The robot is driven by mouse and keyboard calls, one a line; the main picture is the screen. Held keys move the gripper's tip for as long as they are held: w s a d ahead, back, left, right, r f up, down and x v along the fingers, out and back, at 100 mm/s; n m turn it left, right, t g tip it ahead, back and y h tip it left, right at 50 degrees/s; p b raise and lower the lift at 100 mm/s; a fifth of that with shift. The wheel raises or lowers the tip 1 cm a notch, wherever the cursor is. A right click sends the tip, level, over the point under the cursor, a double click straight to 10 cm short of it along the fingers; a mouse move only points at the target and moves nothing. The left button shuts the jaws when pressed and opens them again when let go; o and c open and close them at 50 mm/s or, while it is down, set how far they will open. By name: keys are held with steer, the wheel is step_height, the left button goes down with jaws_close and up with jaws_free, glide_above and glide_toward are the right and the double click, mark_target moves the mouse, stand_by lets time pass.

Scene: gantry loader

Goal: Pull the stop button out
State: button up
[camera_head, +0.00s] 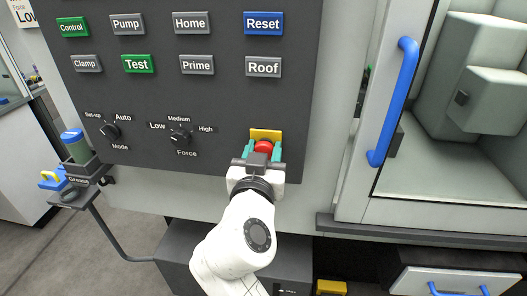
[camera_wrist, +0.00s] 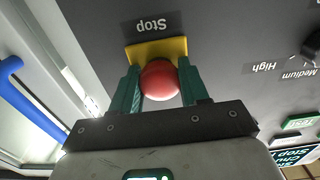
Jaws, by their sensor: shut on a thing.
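The stop button is a red round knob (camera_head: 264,147) on a yellow plate (camera_head: 266,134), low on the dark control panel. In the wrist view the red knob (camera_wrist: 159,80) sits in front of its yellow plate (camera_wrist: 156,51), with an upside-down "Stop" label (camera_wrist: 154,24) beyond it. My gripper (camera_head: 263,150) has green fingers on either side of the knob; in the wrist view the gripper (camera_wrist: 160,84) is shut on it. How far the knob stands out from the plate cannot be told.
Two rotary switches, Mode (camera_head: 110,131) and Force (camera_head: 179,134), sit left of the stop button. Labelled push buttons fill the panel above, including Reset (camera_head: 263,23). A blue door handle (camera_head: 393,102) stands to the right. A grease holder (camera_head: 78,169) is at the left.

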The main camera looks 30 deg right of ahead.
steer(key=shift+c, duration=1.4)
steer(key=shift+s+a, duration=0.15)
steer(key=shift+s, duration=0.05)
steer(key=o, duration=1)
steer(key=b+v, duration=0.2)
steer(key=v, duration=0.6)
